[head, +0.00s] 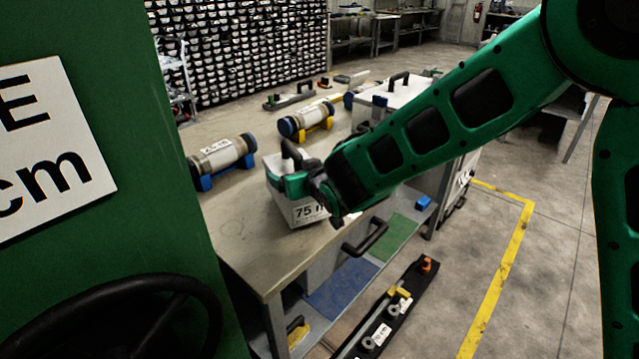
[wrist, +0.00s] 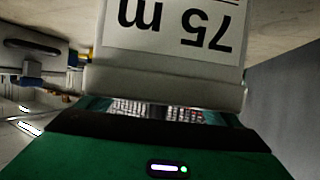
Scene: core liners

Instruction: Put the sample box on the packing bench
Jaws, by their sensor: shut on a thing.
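The sample box (head: 297,211) is pale grey with a white label reading "75 m". My gripper (head: 289,178) is shut on its upper part; the exact grip is partly hidden by the wrist. The box looks upright over the near right edge of the bench (head: 243,235), which I take for the packing bench. I cannot tell whether its base touches the top. In the wrist view the box (wrist: 165,75) fills the upper middle with its label upside down, and its fingertips are hidden.
Two cylinders (head: 220,157) (head: 305,117) in blue and yellow cradles lie on the bench behind the box. A white case (head: 408,90) with a black handle stands beyond. A green panel (head: 120,200) blocks the left.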

